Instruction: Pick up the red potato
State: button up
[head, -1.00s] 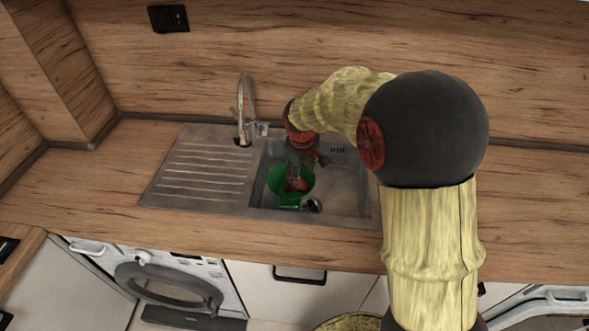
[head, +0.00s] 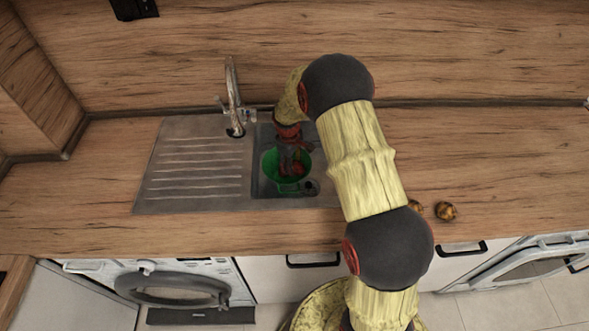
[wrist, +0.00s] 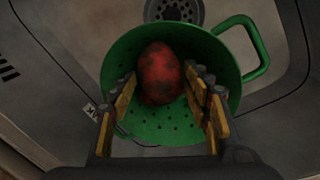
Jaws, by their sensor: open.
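The red potato (wrist: 160,74) lies in a green colander (wrist: 122,60), and the colander stands in the sink. In the wrist view my gripper (wrist: 163,90) is open, with one finger on each side of the potato's near part. I cannot tell whether the fingers touch it. In the head view my gripper (head: 290,166) points down into the green colander (head: 283,185), and the potato is hard to separate from the red parts of my gripper there.
A tap (head: 234,100) rises behind the sink, left of my gripper. A ridged drainboard (head: 195,170) lies to the left. Brown potatoes (head: 446,211) lie on the worktop (head: 500,170) to the right. The colander's handle (wrist: 254,45) points to the right in the wrist view.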

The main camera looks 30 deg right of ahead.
jog(key=f, duration=0.3)
jog(key=shift+w+d, duration=0.15)
jog(key=shift+w, duration=0.05)
jog(key=shift+r, duration=0.1)
jog(key=c, duration=1)
jog(key=shift+r, duration=0.15)
